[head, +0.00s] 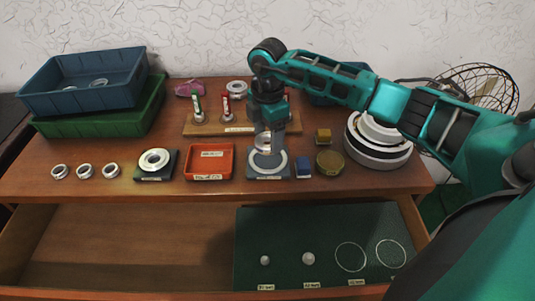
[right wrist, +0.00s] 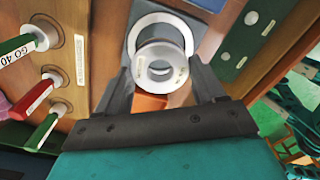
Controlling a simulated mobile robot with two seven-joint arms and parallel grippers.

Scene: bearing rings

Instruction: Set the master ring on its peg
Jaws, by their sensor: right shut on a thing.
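My right gripper (head: 268,146) is shut on a shiny metal ring (right wrist: 161,65), which shows between the two fingers in the right wrist view. The gripper points down over a dark square plate (head: 253,175) with a pale ring (head: 283,161) on it; the held ring appears above it. I cannot tell if they touch. In the open drawer, a green mat (head: 320,225) carries two small pale pegs, one left (head: 265,260) and one right (head: 308,258), and two white circle outlines (head: 350,256). I cannot tell which is the master ring's peg. My left gripper is not in view.
Several small rings (head: 86,171), a block with a ring (head: 154,160) and a red tray (head: 209,161) stand to the left. Handled gauges (head: 197,108) stand on a wooden board behind. A blue block (head: 304,167), brass disc (head: 329,161) and white round stack (head: 378,150) are to the right.

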